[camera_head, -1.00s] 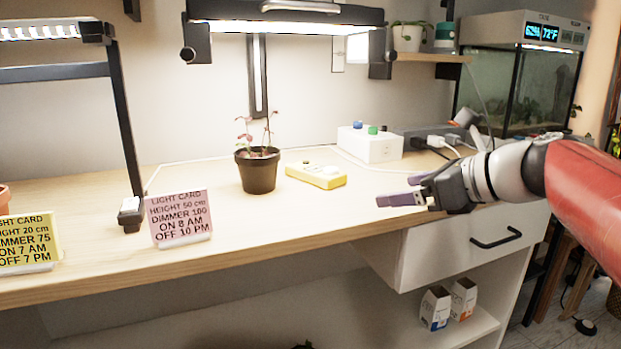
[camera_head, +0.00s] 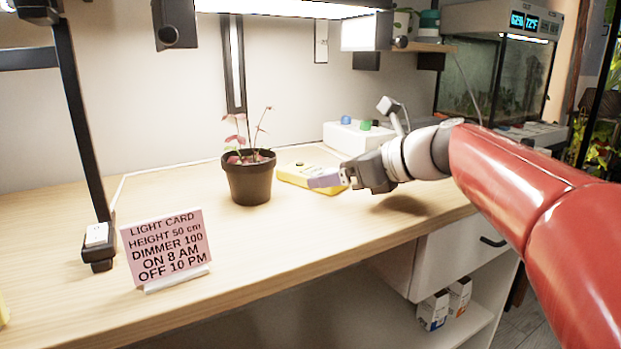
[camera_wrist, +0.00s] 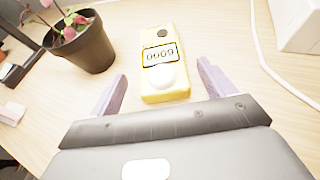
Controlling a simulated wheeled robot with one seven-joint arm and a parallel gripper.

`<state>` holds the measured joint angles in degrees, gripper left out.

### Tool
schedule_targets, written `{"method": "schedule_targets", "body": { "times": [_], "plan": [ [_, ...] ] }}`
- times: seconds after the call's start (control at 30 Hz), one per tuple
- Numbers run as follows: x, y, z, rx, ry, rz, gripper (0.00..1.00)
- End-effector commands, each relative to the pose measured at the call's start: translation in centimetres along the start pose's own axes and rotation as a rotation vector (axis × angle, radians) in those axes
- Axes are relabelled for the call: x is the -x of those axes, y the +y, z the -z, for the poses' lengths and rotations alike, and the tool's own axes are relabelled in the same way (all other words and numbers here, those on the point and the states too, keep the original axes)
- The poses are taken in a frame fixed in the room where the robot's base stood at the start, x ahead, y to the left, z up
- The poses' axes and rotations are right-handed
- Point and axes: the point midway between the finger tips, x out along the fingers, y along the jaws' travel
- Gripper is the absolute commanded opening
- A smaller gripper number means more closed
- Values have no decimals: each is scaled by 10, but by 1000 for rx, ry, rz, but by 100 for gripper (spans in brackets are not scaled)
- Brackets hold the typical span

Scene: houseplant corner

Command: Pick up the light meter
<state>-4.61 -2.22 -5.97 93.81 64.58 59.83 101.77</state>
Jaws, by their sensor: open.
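The light meter (camera_head: 303,176) is a yellow box lying flat on the wooden bench, just right of the potted plant. I cannot tell the exact height of the fingers over the bench.
A dark pot with a reddish plant (camera_head: 249,180) stands close left of the meter. A white box with coloured knobs (camera_head: 345,137) stands behind. A pink light card (camera_head: 167,247) stands at the front left. A lamp hangs above.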

Motion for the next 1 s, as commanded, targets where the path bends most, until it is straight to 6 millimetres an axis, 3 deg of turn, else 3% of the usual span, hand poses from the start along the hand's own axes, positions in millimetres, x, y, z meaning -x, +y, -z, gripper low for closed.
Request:
{"method": "schedule_targets", "body": {
  "times": [0.2,0.47,0.9,1.0],
  "plan": [
    [-34,-2,0,-1,1,-2,82],
    [-38,-2,-1,-2,0,1,82],
    [-38,-2,-2,-1,0,1,26],
    [-38,-2,-2,-1,0,1,26]
  ]
}}
